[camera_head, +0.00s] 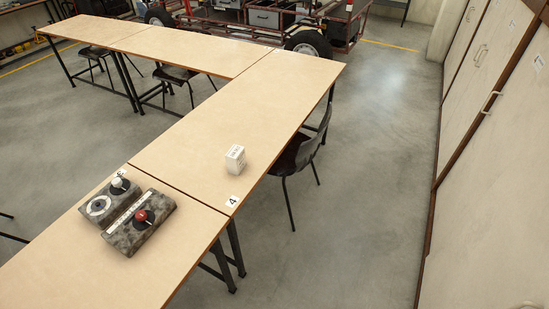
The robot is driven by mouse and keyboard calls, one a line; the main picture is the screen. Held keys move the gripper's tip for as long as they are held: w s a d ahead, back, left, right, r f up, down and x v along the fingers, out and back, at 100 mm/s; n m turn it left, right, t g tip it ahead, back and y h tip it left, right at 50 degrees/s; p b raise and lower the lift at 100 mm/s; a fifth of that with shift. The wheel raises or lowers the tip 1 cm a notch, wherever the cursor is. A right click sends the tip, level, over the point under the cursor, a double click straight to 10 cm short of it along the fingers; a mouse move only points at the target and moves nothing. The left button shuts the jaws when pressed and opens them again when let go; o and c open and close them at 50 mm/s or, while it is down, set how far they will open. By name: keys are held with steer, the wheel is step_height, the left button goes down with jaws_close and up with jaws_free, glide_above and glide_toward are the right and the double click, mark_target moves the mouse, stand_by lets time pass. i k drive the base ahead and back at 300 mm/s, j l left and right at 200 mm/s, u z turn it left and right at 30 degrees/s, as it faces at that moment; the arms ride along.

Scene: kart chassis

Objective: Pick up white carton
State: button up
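The white carton (235,160) is a small box with faint dark print on its faces. It stands on the light wooden table (240,105), close to the right edge and just beyond a seam between two tabletops. A small white card marked 4 (233,201) lies nearer to the camera, a short way from the carton. Nothing touches or covers the carton. My gripper is not in this view.
Two dark stone-like blocks with knobs, one with a red knob (141,216) and one with a white knob (117,182), lie on the near tabletop. A black chair (298,155) stands right of the table. Cabinets (490,170) line the right; grey floor (350,210) between is clear.

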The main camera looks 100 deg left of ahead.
mark_target(235, 158)
steer(key=u, duration=3.65)
steer(key=i+j, duration=0.1)
steer(key=i, duration=0.75)
steer(key=i+z, duration=0.1)
steer(key=i, duration=0.75)
